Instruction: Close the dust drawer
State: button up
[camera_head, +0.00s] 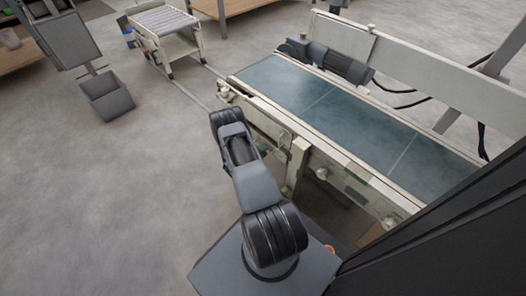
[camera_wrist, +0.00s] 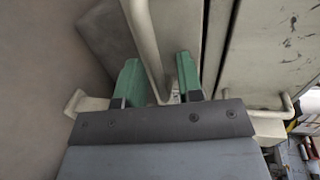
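A pale cream bar handle (camera_wrist: 149,45) runs down the middle of the wrist view. It belongs to a grey-cream front panel, which may be the dust drawer; I cannot tell how far it stands out. My gripper (camera_wrist: 158,78) has two green fingers, one on each side of the handle. They look open, with a gap visible toward the right finger. In the head view my arm reaches beside the conveyor's near side; the gripper and the drawer are hidden there.
A second panel (camera_wrist: 268,50) with its own handle (camera_wrist: 286,104) lies to the right in the wrist view. The conveyor (camera_head: 320,105) stands right of my arm in the head view. A grey bin (camera_head: 107,97) and a roller stand (camera_head: 165,38) are farther back.

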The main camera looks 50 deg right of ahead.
grip_shut()
dwell(0.3)
